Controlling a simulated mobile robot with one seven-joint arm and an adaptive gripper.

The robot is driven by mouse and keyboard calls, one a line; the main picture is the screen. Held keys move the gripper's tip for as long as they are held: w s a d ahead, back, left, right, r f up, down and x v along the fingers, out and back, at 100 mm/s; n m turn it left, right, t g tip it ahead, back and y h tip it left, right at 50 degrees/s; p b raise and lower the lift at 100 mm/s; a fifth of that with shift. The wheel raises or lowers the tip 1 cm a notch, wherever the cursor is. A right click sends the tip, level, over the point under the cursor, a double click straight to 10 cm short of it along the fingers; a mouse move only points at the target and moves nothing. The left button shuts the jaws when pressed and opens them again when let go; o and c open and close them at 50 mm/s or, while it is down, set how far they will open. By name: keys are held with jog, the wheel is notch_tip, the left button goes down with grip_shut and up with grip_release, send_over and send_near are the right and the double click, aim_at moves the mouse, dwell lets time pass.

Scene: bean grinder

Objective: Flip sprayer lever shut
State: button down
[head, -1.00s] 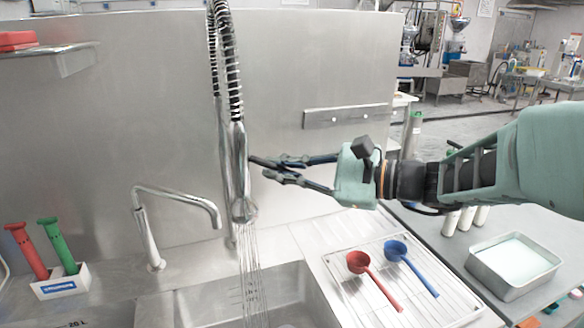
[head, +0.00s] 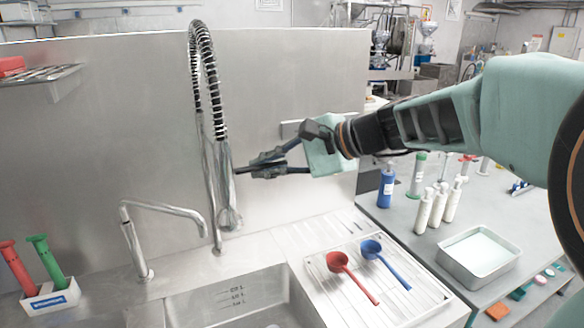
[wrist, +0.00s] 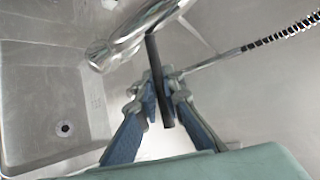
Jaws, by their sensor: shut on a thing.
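The sprayer (head: 224,185) is a chrome head hanging from a spring hose above the sink, upright in the head view. In the wrist view the sprayer (wrist: 140,32) crosses the top of the picture. Its lever (wrist: 157,75) is a thin dark bar running down between my fingers. My gripper (head: 250,167) is to the right of the sprayer, and its fingers (wrist: 160,95) are closed on the lever. No water shows below the nozzle now. The exact contact is small and partly hidden in the head view.
The sink (head: 235,300) lies below. A chrome faucet (head: 135,240) stands to the left. A drainboard (head: 340,300) holds a red scoop (head: 340,265) and a blue scoop (head: 374,252). A caddy (head: 50,298) with red and green tools is at far left. Bottles and a tray (head: 480,255) are at right.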

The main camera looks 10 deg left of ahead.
jog(key=shift+r, duration=0.1)
dwell(0.5)
jog(key=c, duration=2)
grip_release()
jog(key=v, duration=1.2)
jog(key=shift+r, duration=0.15)
